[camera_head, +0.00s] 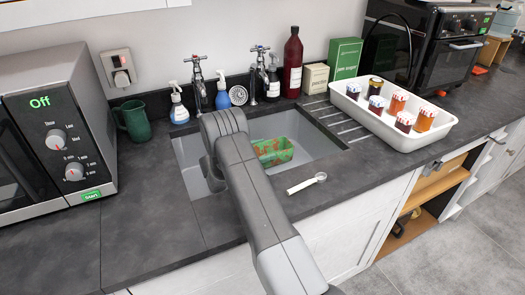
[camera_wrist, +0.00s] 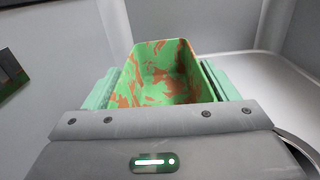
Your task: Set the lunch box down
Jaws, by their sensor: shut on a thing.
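The lunch box (camera_head: 273,152) is a green open box with orange-brown patches. In the head view it is at the sink (camera_head: 192,178), just right of my arm's end. My gripper (camera_wrist: 160,92) is shut on the lunch box, with a green finger on either side of it in the wrist view. The wrist view shows the inside of the lunch box (camera_wrist: 165,75), which looks empty, with pale grey sink walls around it. My arm hides the gripper in the head view. I cannot tell whether the box touches the sink floor.
A white spoon (camera_head: 306,184) lies on the counter in front of the sink. Bottles, including a dark red one (camera_head: 293,64), and taps (camera_head: 198,82) line the back. A white tray (camera_head: 440,125) of several jars stands right. A dark green mug (camera_head: 133,121) and microwave (camera_head: 55,125) are left.

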